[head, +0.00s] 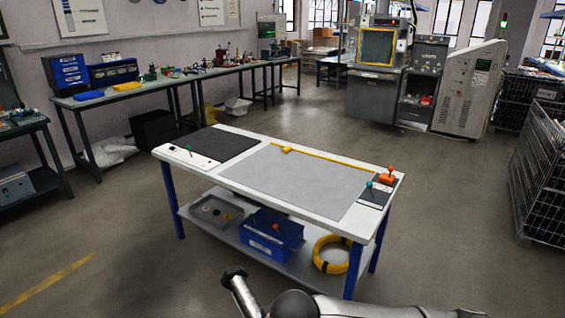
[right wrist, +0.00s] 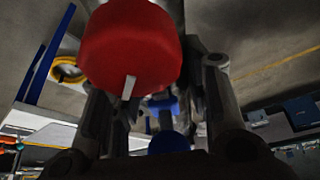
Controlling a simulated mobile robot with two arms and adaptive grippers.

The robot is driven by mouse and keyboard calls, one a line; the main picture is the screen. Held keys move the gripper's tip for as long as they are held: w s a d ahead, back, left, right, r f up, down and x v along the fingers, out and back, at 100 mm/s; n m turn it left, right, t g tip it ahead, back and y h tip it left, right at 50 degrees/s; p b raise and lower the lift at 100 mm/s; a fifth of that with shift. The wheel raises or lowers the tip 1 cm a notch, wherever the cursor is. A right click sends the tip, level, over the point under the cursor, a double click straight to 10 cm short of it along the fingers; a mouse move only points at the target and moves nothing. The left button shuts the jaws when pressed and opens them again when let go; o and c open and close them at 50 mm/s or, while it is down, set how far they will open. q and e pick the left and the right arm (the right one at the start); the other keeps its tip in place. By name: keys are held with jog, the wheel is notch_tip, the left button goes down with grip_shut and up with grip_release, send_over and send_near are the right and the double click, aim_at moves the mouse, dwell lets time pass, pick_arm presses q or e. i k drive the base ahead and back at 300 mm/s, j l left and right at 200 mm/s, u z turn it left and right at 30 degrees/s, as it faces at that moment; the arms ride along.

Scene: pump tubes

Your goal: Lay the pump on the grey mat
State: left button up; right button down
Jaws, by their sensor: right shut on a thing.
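The grey mat (head: 295,187) lies bare on the middle of the white-topped table (head: 183,163) in the head view. In the right wrist view, my right gripper (right wrist: 157,95) is shut on a red, rounded thing with a small white mark, which I take to be the pump (right wrist: 130,45). Blue parts show behind it between the fingers; I cannot tell whether they belong to it. The held thing does not show in the head view, where only a grey arm of mine crosses the bottom edge. My left gripper is not in view.
A black mat (head: 238,143) lies left of the grey one. A yellow strip with a yellow block (head: 287,149) runs along the back. An orange piece (head: 388,175) stands at the right end. The lower shelf holds a blue crate (head: 272,236) and a yellow coil (head: 320,258).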

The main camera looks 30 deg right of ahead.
aim_at(294, 175)
jog(key=i+l+z, duration=0.1)
jog(key=i+z, duration=0.8)
jog(key=i+j+z, duration=0.2)
jog(key=i+z, duration=0.25)
jog(key=i+j+z, duration=0.25)
jog(key=i+j, duration=1.25)
jog(key=i, duration=0.2)
